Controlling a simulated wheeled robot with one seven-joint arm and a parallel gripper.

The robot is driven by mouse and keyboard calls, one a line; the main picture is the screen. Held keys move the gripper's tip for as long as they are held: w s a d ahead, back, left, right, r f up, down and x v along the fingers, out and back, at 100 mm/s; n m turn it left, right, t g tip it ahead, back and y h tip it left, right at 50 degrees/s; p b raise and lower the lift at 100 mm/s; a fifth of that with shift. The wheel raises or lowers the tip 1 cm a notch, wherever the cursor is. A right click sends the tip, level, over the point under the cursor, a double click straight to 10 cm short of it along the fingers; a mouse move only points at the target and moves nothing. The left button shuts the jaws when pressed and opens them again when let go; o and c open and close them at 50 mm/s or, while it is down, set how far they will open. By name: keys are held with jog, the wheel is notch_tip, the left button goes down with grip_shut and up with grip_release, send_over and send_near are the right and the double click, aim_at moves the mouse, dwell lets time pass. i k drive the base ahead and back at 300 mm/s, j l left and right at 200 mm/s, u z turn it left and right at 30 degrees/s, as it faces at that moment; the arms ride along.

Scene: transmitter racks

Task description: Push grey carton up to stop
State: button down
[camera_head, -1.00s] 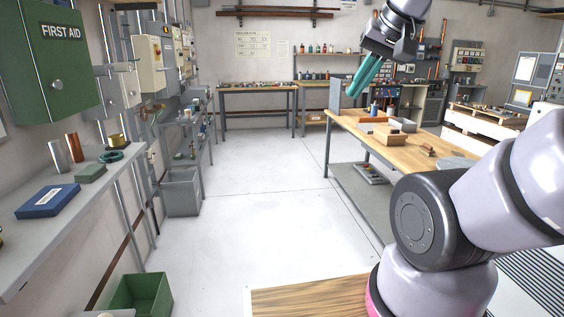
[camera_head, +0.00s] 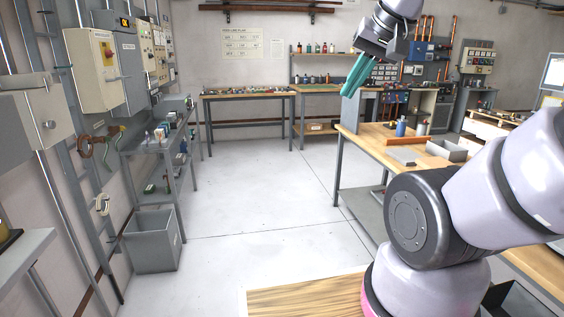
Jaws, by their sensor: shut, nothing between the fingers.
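My gripper (camera_head: 349,93) has teal fingers, which are shut and empty. It hangs in the air at the upper right, pointing down and to the left, and overlaps the view of an upright grey panel (camera_head: 367,110) at the workbench's far end. On the wooden workbench (camera_head: 376,143) stands a grey open-topped box (camera_head: 447,149). A low, flat grey piece (camera_head: 402,156) lies left of it. I cannot tell which of these is the grey carton. An orange-red bar (camera_head: 408,140) lies behind them; whether it is the stop is unclear. My gripper touches none of these.
A blue bottle (camera_head: 400,128) stands behind the bar. A grey bin (camera_head: 152,240) and a metal shelf (camera_head: 165,148) line the left wall. Clear floor (camera_head: 265,200) lies between them and the workbench. More benches (camera_head: 248,95) stand at the back wall.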

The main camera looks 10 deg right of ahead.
aim_at(446, 151)
jog(key=i+z, duration=0.1)
jog(key=i, duration=0.85)
jog(key=i+j+z, duration=0.1)
jog(key=i, duration=0.9)
jog(key=i+z, duration=0.25)
jog(key=i, duration=0.2)
jog(key=i+j+z, duration=0.2)
jog(key=i, duration=0.25)
jog(key=i+l+z, duration=0.1)
jog(key=z, duration=0.4)
jog(key=i+z, duration=0.45)
jog(key=i+j+z, duration=0.1)
jog(key=z, duration=0.4)
jog(key=i+z, duration=0.25)
jog(key=j+z, duration=0.1)
jog(key=z, duration=0.2)
jog(key=i, duration=0.05)
